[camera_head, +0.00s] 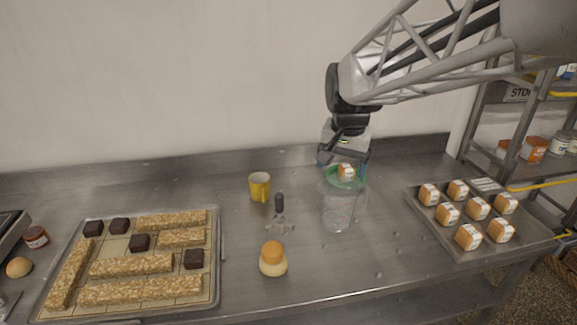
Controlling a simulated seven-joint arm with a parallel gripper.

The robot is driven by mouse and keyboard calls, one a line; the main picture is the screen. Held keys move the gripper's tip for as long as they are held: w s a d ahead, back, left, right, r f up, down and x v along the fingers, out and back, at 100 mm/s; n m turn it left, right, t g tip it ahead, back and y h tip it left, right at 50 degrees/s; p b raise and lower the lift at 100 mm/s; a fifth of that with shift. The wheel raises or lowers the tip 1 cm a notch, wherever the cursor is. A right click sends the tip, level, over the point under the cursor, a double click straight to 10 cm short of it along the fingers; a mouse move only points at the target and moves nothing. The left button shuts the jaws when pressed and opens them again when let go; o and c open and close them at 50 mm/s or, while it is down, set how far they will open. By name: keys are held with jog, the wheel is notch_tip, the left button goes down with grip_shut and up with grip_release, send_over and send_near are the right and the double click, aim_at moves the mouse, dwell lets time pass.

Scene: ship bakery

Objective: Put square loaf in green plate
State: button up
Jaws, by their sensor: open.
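A green plate (331,183) appears to rest on top of a clear glass jug, right of centre on the steel counter. One square loaf (346,172), orange-brown with a white face, shows over the plate and seems to lie in it. My gripper (343,160) is open just above the plate, with its fingers spread to either side of the loaf. The gripper hides the back of the plate, and I cannot tell whether a finger touches the loaf. Several more square loaves (477,207) sit on a metal tray (443,242) at the right.
The clear jug (336,215) stands under the plate. A tray of bars (219,285) fills the left. Counter between jug and right tray is clear.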

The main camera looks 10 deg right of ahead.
jog(key=s+a+f+n, duration=0.2)
jog(key=s+n, duration=0.1)
jog(key=s, duration=0.7)
jog(key=s+a+f+n, duration=0.2)
jog(key=s+n, duration=0.1)
jog(key=s, duration=0.8)
jog(key=shift+a+f+t, duration=0.25)
jog(key=shift+a+t, duration=0.05)
jog(key=shift+t, duration=0.1)
